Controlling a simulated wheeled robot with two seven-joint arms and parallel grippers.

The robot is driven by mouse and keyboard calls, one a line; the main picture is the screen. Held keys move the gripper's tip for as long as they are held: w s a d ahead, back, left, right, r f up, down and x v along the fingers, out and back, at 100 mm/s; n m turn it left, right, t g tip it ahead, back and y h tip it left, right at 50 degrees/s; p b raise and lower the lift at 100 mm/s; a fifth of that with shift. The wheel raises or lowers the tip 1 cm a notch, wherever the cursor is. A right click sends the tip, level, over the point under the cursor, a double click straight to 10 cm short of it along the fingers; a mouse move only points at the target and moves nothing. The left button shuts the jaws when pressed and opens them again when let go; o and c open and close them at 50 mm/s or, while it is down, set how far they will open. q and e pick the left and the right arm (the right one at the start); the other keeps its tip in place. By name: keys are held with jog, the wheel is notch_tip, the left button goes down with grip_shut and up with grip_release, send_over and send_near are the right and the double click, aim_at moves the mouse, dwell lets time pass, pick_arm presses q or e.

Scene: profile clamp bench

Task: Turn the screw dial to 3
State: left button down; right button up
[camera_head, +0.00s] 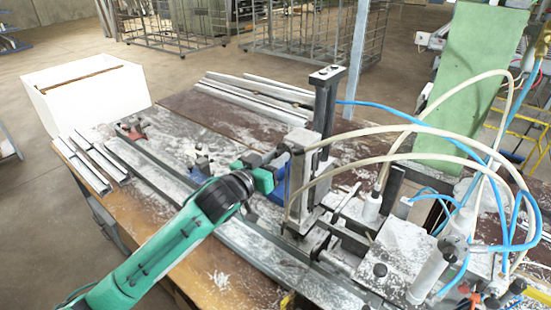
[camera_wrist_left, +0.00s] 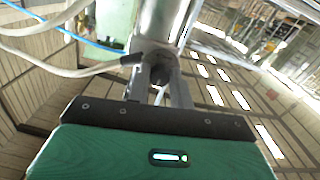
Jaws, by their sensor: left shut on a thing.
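My left gripper (camera_head: 287,157) reaches in from the lower left to the upright metal clamp post (camera_head: 321,120) on the bench. In the left wrist view its two fingers (camera_wrist_left: 160,88) are shut on a small dark round knob (camera_wrist_left: 160,74), which I take for the screw dial. The knob sits at the end of a grey metal cylinder (camera_wrist_left: 163,25). In the head view the knob is hidden by the gripper and the post. No dial numbers are readable in either view. My right gripper is not in view.
White and blue hoses (camera_head: 440,130) loop over the right side of the bench. Metal profiles (camera_head: 255,92) lie at the back, and others (camera_head: 85,160) lie at the left. A white box (camera_head: 85,95) stands beyond the bench. A green sheet (camera_head: 462,75) stands at the back right.

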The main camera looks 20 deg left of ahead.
pick_arm(q)
jog(key=m, duration=1.1)
dwell(0.6)
jog(key=c, duration=1.2)
grip_release()
jog(key=shift+c, duration=0.2)
